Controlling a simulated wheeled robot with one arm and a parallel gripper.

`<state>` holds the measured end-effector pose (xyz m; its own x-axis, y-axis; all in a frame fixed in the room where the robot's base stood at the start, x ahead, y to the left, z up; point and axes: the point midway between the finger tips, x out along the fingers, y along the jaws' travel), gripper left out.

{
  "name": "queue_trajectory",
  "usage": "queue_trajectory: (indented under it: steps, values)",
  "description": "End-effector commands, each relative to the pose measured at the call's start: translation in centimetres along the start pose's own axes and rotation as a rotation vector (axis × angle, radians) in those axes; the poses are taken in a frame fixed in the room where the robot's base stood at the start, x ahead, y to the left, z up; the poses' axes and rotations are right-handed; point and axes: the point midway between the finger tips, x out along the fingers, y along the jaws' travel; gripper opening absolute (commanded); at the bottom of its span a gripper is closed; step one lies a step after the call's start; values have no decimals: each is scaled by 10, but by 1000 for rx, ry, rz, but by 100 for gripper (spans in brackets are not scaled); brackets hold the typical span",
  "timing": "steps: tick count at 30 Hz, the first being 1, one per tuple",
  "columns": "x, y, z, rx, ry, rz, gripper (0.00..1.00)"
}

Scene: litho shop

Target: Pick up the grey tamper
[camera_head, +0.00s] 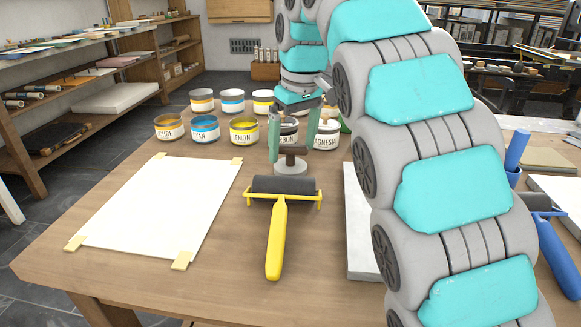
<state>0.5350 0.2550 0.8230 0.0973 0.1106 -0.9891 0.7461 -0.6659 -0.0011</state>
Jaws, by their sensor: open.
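The grey tamper (290,168) stands upright on the wooden table, just behind the yellow-handled roller. It has a round grey base and a darker knob or handle above it. My gripper (293,132) points down over the tamper with its two teal fingers apart. The fingers appear on the left and right of the tamper's upper part. I cannot tell whether either finger touches it. The top of the tamper is partly hidden by the gripper and blends with the cans behind.
Several labelled ink cans (205,129) stand behind and left of the tamper. A yellow-handled roller (277,235) lies in front. A taped white sheet (160,208) covers the table's left part. A pale slab (360,230) and blue-handled tools (517,150) are right, partly behind my arm.

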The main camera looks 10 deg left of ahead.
Motion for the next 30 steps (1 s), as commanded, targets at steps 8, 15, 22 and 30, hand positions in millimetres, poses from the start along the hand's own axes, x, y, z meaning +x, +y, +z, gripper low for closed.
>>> queue_trajectory:
  steps: [8, 15, 22, 30]
  values:
    - [27, -2, -1, -2, 0, 1, 100]
    - [34, -2, -2, -1, 2, 1, 100]
    - [34, -2, -2, -1, 2, 1, 84]
    - [34, -1, -2, -1, 2, 1, 54]
